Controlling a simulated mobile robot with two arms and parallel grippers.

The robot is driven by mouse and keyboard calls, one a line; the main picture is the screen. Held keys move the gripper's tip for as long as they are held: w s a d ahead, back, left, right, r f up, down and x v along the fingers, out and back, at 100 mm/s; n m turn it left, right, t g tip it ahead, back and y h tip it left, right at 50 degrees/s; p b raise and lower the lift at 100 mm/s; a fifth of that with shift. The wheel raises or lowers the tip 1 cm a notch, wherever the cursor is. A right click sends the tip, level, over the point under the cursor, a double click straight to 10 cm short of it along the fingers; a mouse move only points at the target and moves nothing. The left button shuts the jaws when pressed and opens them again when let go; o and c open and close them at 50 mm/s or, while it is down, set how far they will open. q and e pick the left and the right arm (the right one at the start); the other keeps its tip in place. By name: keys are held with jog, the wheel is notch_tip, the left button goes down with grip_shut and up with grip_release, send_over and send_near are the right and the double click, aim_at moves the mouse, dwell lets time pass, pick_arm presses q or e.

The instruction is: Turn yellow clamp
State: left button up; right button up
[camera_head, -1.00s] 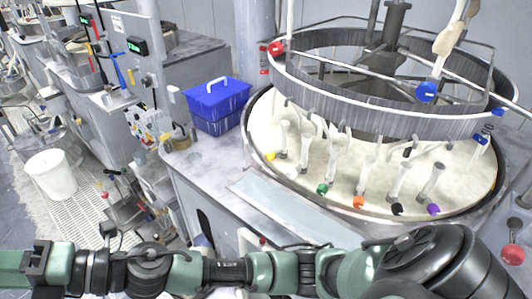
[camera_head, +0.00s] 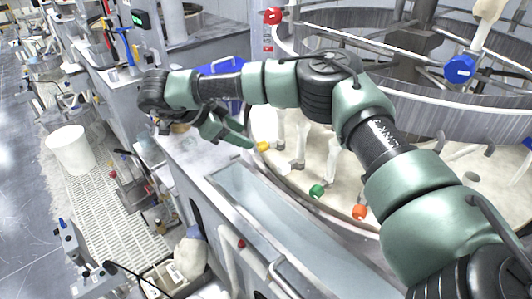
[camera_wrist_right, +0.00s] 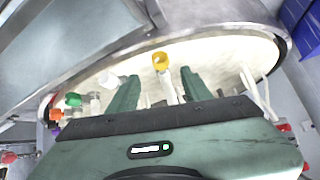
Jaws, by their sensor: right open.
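The yellow clamp (camera_head: 263,146) sits at the near left edge of the round platen, next to the tips of my right gripper (camera_head: 246,142). In the right wrist view the yellow clamp (camera_wrist_right: 160,61) shows as a short yellow cylinder on a pale post. There the two green fingers of my right gripper (camera_wrist_right: 160,88) are spread apart, with the clamp ahead of and between them in the picture. I see no grip on it. In the head view my right arm hides part of the platen. My left gripper does not show.
A green clamp (camera_head: 317,191) and an orange clamp (camera_head: 359,212) stand along the platen edge. A large metal ring (camera_head: 480,115) hangs above the platen. A blue box (camera_head: 228,66) is partly behind my arm. A pale trough (camera_head: 255,200) lies in front.

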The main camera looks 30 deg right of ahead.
aim_at(259, 146)
jog(key=p+x, duration=0.1)
jog(key=x, duration=0.6)
jog(key=shift+a+f, duration=0.1)
jog(key=shift+f, duration=0.05)
jog(key=shift+w+f, duration=0.15)
jog(key=shift+f, duration=0.15)
jog(key=shift+c, duration=0.3)
grip_shut()
